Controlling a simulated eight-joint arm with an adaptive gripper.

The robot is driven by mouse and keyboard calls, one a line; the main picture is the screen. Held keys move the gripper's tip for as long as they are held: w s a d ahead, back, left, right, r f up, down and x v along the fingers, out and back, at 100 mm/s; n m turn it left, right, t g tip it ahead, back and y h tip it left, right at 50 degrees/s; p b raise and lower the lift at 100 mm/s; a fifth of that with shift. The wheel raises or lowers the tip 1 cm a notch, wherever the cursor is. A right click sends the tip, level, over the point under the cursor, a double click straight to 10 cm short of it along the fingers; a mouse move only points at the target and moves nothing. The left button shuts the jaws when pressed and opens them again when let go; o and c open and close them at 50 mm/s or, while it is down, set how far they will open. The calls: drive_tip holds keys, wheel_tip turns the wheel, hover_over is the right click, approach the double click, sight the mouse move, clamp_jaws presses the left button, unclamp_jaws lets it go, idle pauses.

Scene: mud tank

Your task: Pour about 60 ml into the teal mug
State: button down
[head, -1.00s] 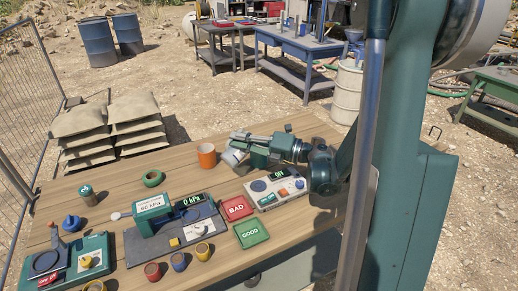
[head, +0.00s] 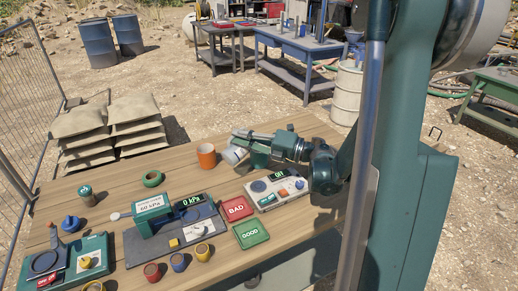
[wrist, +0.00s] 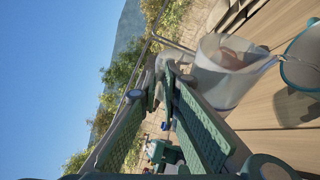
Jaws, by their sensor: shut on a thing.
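My gripper (wrist: 165,82) is shut on a clear, greyish jug (wrist: 228,68). In the wrist view, the fingers meet at the jug's side. The jug is tilted, its lip toward the teal mug (wrist: 287,73), which is cut off by the right edge. A thin pale streak runs from the lip to the mug's rim and looks like liquid. The level in the mug cannot be read. In the head view, my gripper (head: 243,142) holds the jug (head: 233,155) above the table, right of an orange mug. A teal shape (head: 258,158) below the gripper may be the mug, mostly hidden.
An orange mug (head: 206,156) stands close to the jug. The red BAD tray (head: 237,209), green GOOD tray (head: 251,233) and a scale (head: 275,188) are in front. A green ring (head: 153,179) and a kPa device (head: 172,225) are at left. The far table edge is clear.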

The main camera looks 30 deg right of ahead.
sight(231, 147)
drive_tip(key=shift+w+d+r+m, duration=0.2)
drive_tip(key=shift+d+r+m, duration=0.15)
drive_tip(key=shift+d, duration=0.3)
idle(1.4)
drive_tip(key=shift+a, duration=0.1)
drive_tip(key=shift+s+a+f+n+p, duration=0.2)
drive_tip(key=shift+a+f+n, duration=0.15)
drive_tip(key=shift+a, duration=0.25)
drive_tip(key=shift+s+a+f+n+p, duration=0.2)
drive_tip(key=shift+a+n, duration=0.2)
drive_tip(key=shift+a, duration=0.15)
drive_tip(key=shift+a+f+n, duration=0.15)
drive_tip(key=shift+f+n, duration=0.25)
drive_tip(key=shift+f, duration=0.1)
drive_tip(key=shift+s+a, duration=0.1)
drive_tip(key=shift+s+a+f+n+g+h+p, duration=0.1)
drive_tip(key=shift+a+f+n+g+h+p, duration=0.3)
drive_tip(key=shift+f+n, duration=0.2)
drive_tip(key=shift+s+a+f+n, duration=0.1)
drive_tip(key=shift+a+f+n, duration=0.05)
drive_tip(key=shift+f+n, duration=0.2)
drive_tip(key=shift+a+f, duration=0.1)
drive_tip(key=shift+f, duration=0.1)
